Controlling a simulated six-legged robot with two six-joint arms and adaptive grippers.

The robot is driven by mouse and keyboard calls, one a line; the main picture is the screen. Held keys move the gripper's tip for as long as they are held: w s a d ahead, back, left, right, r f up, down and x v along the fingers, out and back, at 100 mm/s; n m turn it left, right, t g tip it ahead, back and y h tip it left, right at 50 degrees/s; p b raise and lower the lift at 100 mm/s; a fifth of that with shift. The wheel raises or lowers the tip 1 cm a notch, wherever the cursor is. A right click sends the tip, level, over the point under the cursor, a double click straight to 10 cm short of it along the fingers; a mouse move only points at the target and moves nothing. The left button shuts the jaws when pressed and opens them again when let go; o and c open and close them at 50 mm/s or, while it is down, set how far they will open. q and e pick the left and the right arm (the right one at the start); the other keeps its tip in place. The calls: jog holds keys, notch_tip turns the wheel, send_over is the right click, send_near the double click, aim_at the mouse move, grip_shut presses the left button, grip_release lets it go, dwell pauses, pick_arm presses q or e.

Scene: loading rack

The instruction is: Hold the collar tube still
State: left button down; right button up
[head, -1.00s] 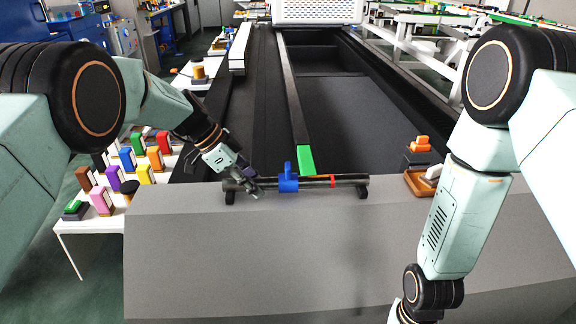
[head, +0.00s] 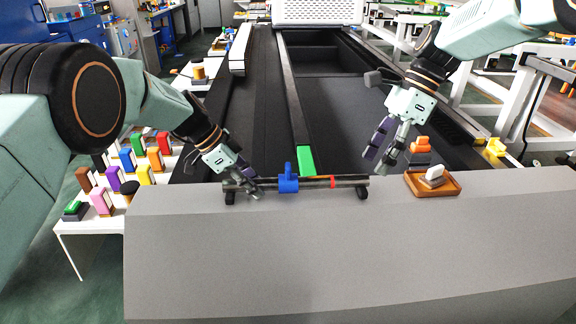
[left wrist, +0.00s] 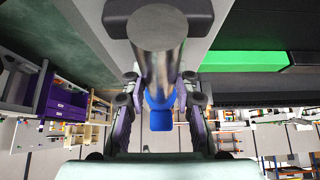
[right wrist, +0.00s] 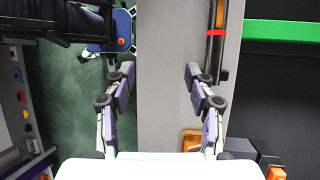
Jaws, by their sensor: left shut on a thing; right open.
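The collar tube (head: 319,183) is a dark metal tube lying level on black supports along the grey ledge. It carries a blue collar (head: 288,180) with an upright tab and a thin red ring (head: 333,182). My left gripper (head: 254,190) is shut on the tube near its left end. In the left wrist view the tube's shiny end (left wrist: 158,30) runs between the fingers, with the blue collar (left wrist: 160,118) beyond. My right gripper (head: 380,158) is open and empty, above and right of the tube. In the right wrist view the red ring (right wrist: 217,32) shows beside its fingers.
A wooden tray (head: 446,187) with a white piece sits on the ledge at right, by an orange-topped block (head: 420,145). A green strip (head: 306,160) lies behind the tube. A white table (head: 70,226) with coloured blocks stands left. The ledge's front is clear.

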notch_tip(320, 180, up, 2)
jog(key=w+a+y, duration=0.1)
jog(key=w+a, duration=0.1)
jog(key=t+y, duration=0.2)
jog(key=y, duration=0.1)
send_near(289, 165)
jog(key=x, duration=1)
jog(key=shift+a, duration=0.1)
grip_shut()
